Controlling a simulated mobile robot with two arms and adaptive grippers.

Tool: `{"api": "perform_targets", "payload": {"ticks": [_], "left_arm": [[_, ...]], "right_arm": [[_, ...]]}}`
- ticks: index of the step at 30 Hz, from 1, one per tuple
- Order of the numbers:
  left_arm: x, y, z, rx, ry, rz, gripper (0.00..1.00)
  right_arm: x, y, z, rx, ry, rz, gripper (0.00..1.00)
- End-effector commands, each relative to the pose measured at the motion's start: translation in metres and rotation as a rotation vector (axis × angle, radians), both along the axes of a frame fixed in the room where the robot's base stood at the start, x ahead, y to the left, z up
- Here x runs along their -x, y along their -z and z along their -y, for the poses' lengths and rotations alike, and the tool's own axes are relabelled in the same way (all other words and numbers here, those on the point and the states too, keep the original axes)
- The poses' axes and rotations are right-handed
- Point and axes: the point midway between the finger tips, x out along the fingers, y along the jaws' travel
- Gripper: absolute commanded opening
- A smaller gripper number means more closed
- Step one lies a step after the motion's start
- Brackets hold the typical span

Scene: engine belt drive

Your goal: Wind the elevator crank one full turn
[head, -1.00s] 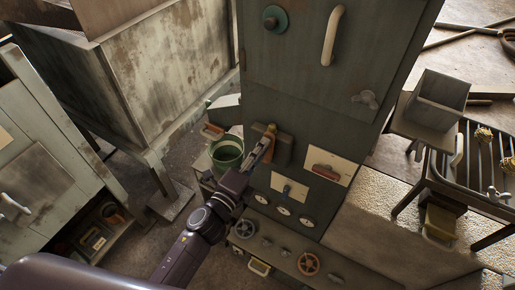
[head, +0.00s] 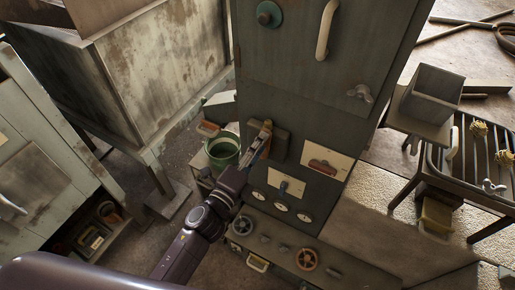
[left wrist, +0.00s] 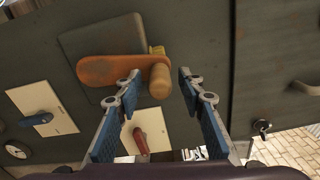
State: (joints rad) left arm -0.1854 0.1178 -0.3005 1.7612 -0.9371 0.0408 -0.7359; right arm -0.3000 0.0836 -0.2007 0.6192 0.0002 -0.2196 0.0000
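The elevator crank has an orange arm (left wrist: 112,70) with a rounded wooden knob (left wrist: 158,84). It is mounted on a dark box (head: 281,146) on the front of the tall green cabinet (head: 300,100). In the left wrist view the arm lies roughly level, with the knob at its right end. My left gripper (left wrist: 160,77) is open, one finger on each side of the knob; I see a gap at the right finger, and cannot tell contact at the left. In the head view the gripper (head: 260,150) partly hides the crank. My right gripper is not in view.
Below the crank are a plate with a red handle (head: 322,164), a plate with a blue lever (head: 287,184) and several round gauges. A green bucket (head: 223,150) stands left of my gripper. A grey metal box (head: 431,96) and a rack stand at the right.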

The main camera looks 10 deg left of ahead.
Motion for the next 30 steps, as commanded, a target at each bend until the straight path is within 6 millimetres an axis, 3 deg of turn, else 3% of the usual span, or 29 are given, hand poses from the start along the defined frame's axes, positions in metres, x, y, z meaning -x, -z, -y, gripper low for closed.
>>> {"api": "perform_targets", "payload": {"ticks": [5, 21, 30], "left_arm": [[0.011, 0.001, -0.005, 0.0, -0.001, -0.002, 0.36], [0.096, 0.001, -0.034, 0.002, 0.0, -0.003, 0.36], [0.113, 0.0, -0.039, 0.0, 0.002, 0.001, 0.36]], "right_arm": [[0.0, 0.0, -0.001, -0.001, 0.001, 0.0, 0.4], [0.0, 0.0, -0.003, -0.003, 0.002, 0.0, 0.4], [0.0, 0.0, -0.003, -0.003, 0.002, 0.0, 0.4]]}}
